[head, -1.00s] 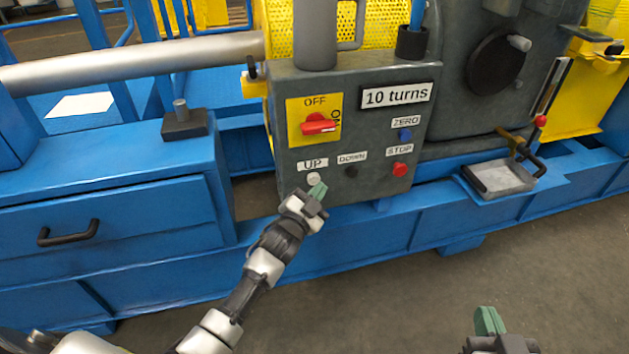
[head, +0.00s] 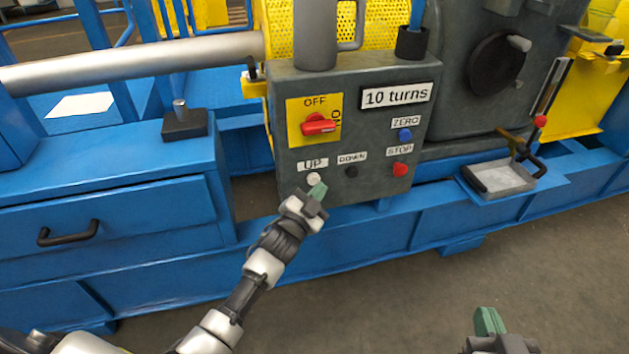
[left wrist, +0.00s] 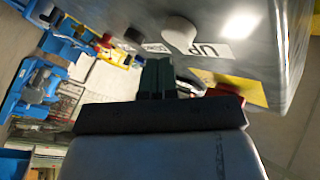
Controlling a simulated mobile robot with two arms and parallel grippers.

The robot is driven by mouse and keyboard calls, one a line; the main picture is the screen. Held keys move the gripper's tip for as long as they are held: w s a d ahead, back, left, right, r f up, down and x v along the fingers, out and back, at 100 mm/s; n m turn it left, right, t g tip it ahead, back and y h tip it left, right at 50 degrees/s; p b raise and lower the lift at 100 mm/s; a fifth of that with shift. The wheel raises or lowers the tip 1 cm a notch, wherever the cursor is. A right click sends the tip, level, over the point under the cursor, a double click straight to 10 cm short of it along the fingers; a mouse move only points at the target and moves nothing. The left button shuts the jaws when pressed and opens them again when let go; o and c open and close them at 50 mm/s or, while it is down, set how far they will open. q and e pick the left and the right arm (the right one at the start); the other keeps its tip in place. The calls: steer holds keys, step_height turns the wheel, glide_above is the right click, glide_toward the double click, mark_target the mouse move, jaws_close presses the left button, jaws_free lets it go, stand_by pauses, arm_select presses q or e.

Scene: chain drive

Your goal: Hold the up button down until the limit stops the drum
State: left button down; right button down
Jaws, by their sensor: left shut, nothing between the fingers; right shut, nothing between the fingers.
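The white up button (head: 313,179) sits under the UP label on the grey control box (head: 390,190); it also shows in the left wrist view (left wrist: 180,32). My left gripper (head: 318,190) is shut and empty, its green fingertips just below and in front of the up button. In the left wrist view the fingertips (left wrist: 157,72) are close to the button; I cannot tell if they touch it. The display (head: 396,95) reads "10 turns". The drum (head: 385,28) is behind yellow mesh, mostly hidden. My right gripper (head: 489,322) is shut and empty at the bottom right.
The black down button (head: 352,171), red stop button (head: 400,169) and blue zero button (head: 405,135) are to the right. The red rotary switch (head: 318,125) is above. The floor in front is clear.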

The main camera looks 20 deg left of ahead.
arm_select(q)
steer(key=shift+w, duration=0.1)
stand_by(0.6)
steer(key=shift+w+a, duration=0.25)
steer(key=shift+w+a, duration=0.3)
steer(key=shift+w, duration=0.15)
stand_by(6.6)
